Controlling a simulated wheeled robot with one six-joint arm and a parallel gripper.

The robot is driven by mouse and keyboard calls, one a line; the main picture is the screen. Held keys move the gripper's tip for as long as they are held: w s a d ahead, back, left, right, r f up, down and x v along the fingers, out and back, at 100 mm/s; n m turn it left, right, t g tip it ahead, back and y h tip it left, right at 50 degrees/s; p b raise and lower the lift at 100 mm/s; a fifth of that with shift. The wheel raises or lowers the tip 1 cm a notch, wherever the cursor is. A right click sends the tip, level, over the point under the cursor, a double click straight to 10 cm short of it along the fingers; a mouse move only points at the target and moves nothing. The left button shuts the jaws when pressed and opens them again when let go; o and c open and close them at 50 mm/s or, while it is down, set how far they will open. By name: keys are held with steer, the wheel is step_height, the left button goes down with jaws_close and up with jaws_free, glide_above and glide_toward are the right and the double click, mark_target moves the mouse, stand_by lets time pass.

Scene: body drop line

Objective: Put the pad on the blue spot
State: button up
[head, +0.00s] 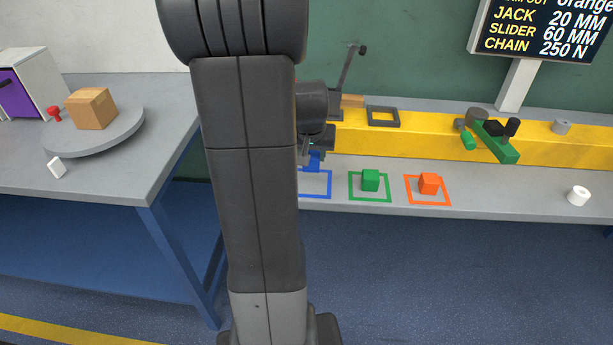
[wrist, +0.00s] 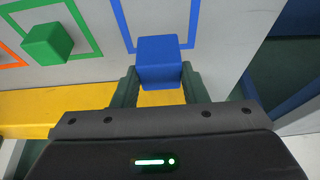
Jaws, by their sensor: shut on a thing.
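The pad is a small blue block (wrist: 158,62); in the head view it shows partly behind my arm (head: 315,161). My gripper (wrist: 157,78) is shut on it, with one finger on each side. The gripper also shows in the head view (head: 312,152). The blue spot is a blue square outline (head: 317,197) on the grey bench; its left part is hidden by my arm. In the wrist view the block overlaps one edge of the outline (wrist: 122,25). In the head view it appears at the outline's back edge. Whether it touches the bench is unclear.
A green block (head: 370,180) and an orange block (head: 429,183) sit in matching outlines to the right. A yellow raised beam (head: 405,143) runs behind, bearing a green-and-black tool (head: 493,140). A white roll (head: 578,195) stands far right. A turntable (head: 125,130) bears a carton at left.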

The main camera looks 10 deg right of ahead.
mark_target(311, 167)
steer(key=shift+f, duration=2.65)
steer(key=shift+f+b, duration=0.1)
steer(key=shift+b, duration=0.25)
steer(key=shift+f, duration=0.15)
steer(key=o, duration=1)
steer(key=shift+s+r, duration=0.1)
steer(key=shift+r, duration=0.55)
steer(key=p+v, duration=0.1)
steer(key=v, duration=1)
steer(key=shift+s+a, duration=0.1)
steer(key=shift+s, duration=0.1)
